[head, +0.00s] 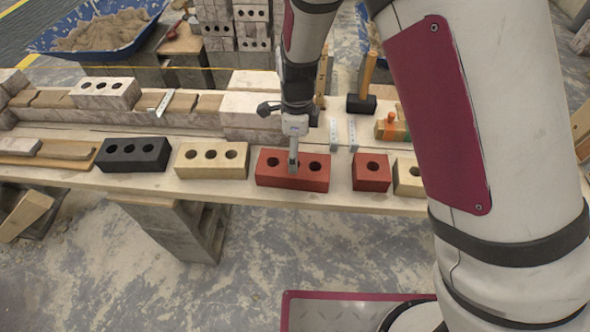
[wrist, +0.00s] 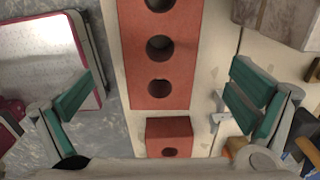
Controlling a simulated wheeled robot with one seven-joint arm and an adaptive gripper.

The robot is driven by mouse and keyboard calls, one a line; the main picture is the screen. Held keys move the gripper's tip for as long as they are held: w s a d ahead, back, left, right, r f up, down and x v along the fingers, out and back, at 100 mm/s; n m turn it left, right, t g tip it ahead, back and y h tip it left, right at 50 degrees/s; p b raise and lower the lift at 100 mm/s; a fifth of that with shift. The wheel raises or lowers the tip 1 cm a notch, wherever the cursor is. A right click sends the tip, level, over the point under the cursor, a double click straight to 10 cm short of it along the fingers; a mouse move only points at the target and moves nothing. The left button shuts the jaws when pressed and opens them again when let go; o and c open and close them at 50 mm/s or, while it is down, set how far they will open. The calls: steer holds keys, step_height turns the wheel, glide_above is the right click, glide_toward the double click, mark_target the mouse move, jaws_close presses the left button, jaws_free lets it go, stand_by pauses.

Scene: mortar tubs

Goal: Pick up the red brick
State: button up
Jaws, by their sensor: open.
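A long red brick (head: 270,178) with three holes lies on the plank in the head view. A shorter red brick (head: 371,184) with one hole lies just to its right. My gripper (head: 293,162) is over the long brick, and one finger hides part of its middle. In the wrist view my gripper (wrist: 165,95) is open and empty, its green-padded fingers wide apart. The long red brick (wrist: 160,98) lies between them in the picture, its upper end cut off by the frame. The short red brick (wrist: 168,128) shows below it. I cannot tell how far the fingertips are above the plank.
On the plank (head: 240,192), a black brick (head: 133,165) and a cream brick (head: 211,172) lie left; another cream brick (head: 408,187) lies right. Behind are a low block wall (head: 250,128), a black-headed mallet (head: 361,103) and metal brackets (head: 334,136).

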step_height(320, 180, down, 3)
steer(key=shift+r, duration=0.1)
steer(key=shift+a+f+b, duration=0.2)
steer(key=shift+f+b, duration=0.15)
steer(key=shift+f, duration=1)
steer(key=shift+a+f+b, duration=0.15)
steer(key=shift+f+b, duration=0.2)
steer(key=shift+f, duration=1)
steer(key=shift+c, duration=0.6)
steer(key=c, duration=1.8)
steer(key=shift+w+r, duration=0.15)
steer(key=shift+c, duration=0.6)
